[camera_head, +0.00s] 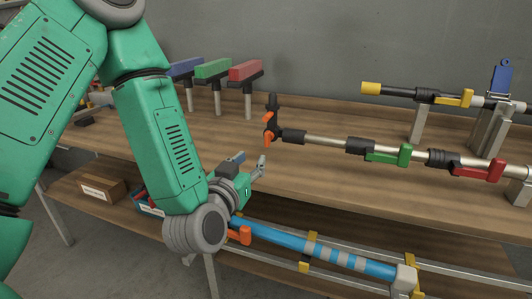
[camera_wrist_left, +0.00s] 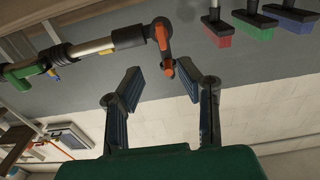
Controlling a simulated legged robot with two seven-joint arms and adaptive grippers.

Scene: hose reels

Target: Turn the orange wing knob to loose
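The orange wing knob (camera_head: 267,140) sits at the left end of a metal pole with black fittings, above the wooden bench. Its two orange wings point roughly up and down. In the left wrist view the knob (camera_wrist_left: 163,38) appears just beyond the fingertips. My left gripper (camera_head: 250,161) is open and empty, below and slightly left of the knob in the head view, apart from it. In the left wrist view the fingers (camera_wrist_left: 159,76) are spread wide with a clear gap. My right gripper is not in view.
Green (camera_head: 388,156) and red (camera_head: 478,170) levers sit along the same pole. A yellow-tipped pole (camera_head: 372,88) runs behind it. Blue, green and red brushes (camera_head: 246,70) stand on posts at the back. A blue tube (camera_head: 325,253) and boxes (camera_head: 103,188) lie below the bench top.

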